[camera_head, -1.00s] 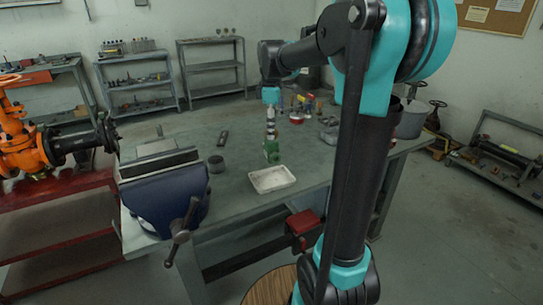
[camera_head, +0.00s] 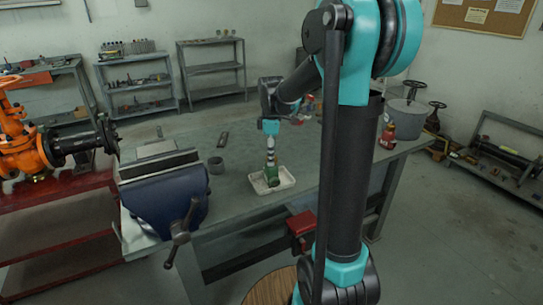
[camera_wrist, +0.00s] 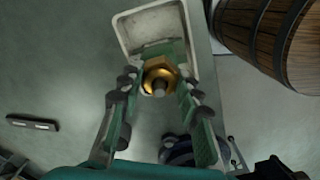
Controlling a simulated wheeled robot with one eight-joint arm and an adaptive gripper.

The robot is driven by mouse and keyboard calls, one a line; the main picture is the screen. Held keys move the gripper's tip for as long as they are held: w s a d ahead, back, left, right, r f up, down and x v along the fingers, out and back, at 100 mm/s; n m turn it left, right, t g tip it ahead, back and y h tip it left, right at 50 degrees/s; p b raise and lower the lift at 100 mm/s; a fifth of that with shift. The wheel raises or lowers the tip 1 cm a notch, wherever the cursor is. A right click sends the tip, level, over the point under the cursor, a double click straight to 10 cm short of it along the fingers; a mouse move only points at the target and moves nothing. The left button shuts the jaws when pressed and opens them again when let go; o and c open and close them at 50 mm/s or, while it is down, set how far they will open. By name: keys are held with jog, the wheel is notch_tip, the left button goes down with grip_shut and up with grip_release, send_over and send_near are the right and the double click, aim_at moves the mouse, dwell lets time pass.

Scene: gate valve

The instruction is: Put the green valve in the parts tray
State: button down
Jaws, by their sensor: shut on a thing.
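The green valve (camera_head: 271,175) is upright in the head view, at or just above the white parts tray (camera_head: 287,179) on the bench. In the wrist view its brass nut (camera_wrist: 159,77) faces me, with part of the green body (camera_wrist: 166,50) behind it. The tray (camera_wrist: 150,22) shows beyond the valve, its near part covered by it. My gripper (camera_head: 270,156) points down over the tray, shut on the valve's upper part. In the wrist view its fingers (camera_wrist: 157,84) lie on both sides of the nut. I cannot tell whether the valve touches the tray floor.
A blue vise (camera_head: 165,195) stands at the bench's left front. A dark cylinder (camera_head: 216,165) and a small flat dark item (camera_head: 223,139) lie left of the tray. A red bottle (camera_head: 388,133) and a grey pot (camera_head: 404,118) stand at the right. The bench around the tray is mostly clear.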

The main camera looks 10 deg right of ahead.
jog(key=c, duration=1.1)
grip_release()
jog(key=shift+f, duration=0.1)
jog(key=shift+o, duration=0.2)
notch_tip(320, 180, up, 12)
jog(key=s+d+f+m+t, duration=0.2)
jog(key=s+f+m, duration=0.5)
jog(key=s+f, duration=0.4)
jog(key=s+d+f+m+t, duration=0.2)
jog(key=s+f+m, duration=0.5)
jog(key=s+f, duration=0.4)
jog(key=shift+m, duration=0.4)
